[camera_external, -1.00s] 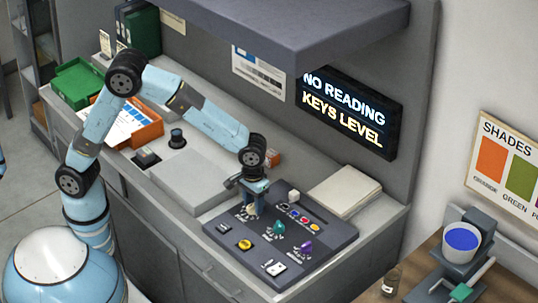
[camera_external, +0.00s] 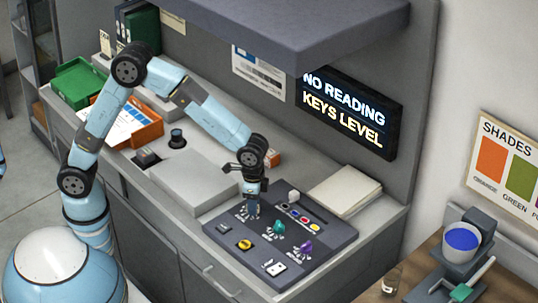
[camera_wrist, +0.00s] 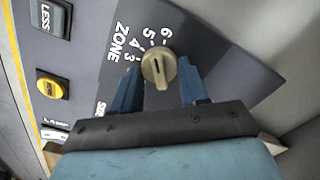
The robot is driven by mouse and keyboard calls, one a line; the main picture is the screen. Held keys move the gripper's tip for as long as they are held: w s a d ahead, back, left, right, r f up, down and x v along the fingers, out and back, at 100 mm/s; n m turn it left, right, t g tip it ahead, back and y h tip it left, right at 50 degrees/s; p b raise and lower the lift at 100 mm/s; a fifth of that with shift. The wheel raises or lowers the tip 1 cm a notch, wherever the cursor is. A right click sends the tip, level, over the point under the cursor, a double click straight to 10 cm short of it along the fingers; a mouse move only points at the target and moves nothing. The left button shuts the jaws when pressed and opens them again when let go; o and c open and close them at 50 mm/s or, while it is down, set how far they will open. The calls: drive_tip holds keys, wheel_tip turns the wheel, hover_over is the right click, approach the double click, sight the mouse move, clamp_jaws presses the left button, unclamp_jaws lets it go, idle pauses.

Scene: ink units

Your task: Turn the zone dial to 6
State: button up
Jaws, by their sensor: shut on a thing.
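The zone dial (camera_wrist: 158,68) is a beige knob with a dark mark on its face, on the dark control panel (camera_external: 219,228). White numerals 6, 5, 4 and 3 and the word ZONE (camera_wrist: 122,42) stand beside it in the wrist view; lower numerals are hidden. I cannot tell for sure which number the knob points to. My gripper (camera_external: 251,211) reaches down over the panel's left part. In the wrist view its blue fingers lie on either side of the dial, shut on it. The gripper mostly hides this dial in the external view.
A teal knob (camera_external: 279,227) and a purple knob (camera_external: 306,245) sit to the right on the panel. A yellow button (camera_external: 245,244) is in front. A lit sign (camera_external: 345,112) reads "NO READING KEYS LEVEL". A pale book (camera_external: 343,190) lies behind the panel.

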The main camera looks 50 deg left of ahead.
drive_tip(key=shift+d+m, duration=0.1)
drive_tip(key=shift+m, duration=2)
drive_tip(key=o, duration=1)
drive_tip(key=shift+o, duration=0.2)
wheel_tip(320, 180, up, 14)
drive_tip(key=shift+f, duration=0.15)
